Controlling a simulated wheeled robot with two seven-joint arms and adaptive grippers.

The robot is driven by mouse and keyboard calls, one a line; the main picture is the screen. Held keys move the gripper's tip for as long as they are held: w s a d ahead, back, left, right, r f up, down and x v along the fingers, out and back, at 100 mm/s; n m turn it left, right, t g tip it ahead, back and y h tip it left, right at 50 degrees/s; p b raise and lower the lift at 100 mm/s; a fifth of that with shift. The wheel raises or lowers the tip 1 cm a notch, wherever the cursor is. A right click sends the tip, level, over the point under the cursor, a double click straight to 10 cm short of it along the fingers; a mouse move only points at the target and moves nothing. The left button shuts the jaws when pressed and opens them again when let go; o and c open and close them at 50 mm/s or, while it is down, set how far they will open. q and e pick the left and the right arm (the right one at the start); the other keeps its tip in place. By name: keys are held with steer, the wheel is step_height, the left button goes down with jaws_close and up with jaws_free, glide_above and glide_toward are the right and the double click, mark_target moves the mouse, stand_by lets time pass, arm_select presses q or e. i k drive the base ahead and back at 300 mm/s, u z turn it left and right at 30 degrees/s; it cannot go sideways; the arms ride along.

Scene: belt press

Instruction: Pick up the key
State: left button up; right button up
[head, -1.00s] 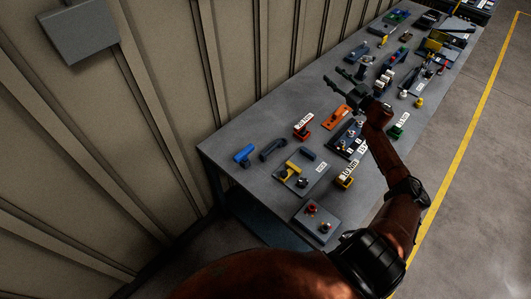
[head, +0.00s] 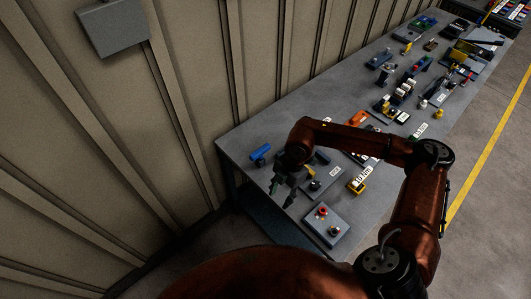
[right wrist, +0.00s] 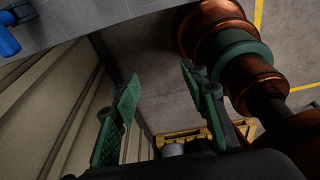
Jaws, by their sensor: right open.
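I cannot make out a key for certain. A grey plate (head: 342,232) at the table's near end carries a red knob (head: 321,211) and a small metal part (head: 334,230), too small to identify. My right gripper (head: 282,190) is at the table's near left edge, left of that plate, pointing down. In the right wrist view its green-padded fingers (right wrist: 160,95) are apart with nothing between them; floor shows beyond. My right forearm hides part of the table. My left gripper is out of view.
The grey table (head: 240,133) holds a blue tool (head: 260,153), also in the right wrist view (right wrist: 6,40), a yellow-and-white tagged item (head: 357,186) and several fixtures farther back. A ribbed wall (head: 190,90) runs along the left. A wooden pallet (right wrist: 185,137) shows on the floor.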

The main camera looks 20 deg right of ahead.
mark_target(258, 154)
steer(key=z, duration=0.05)
steer(key=i, duration=1)
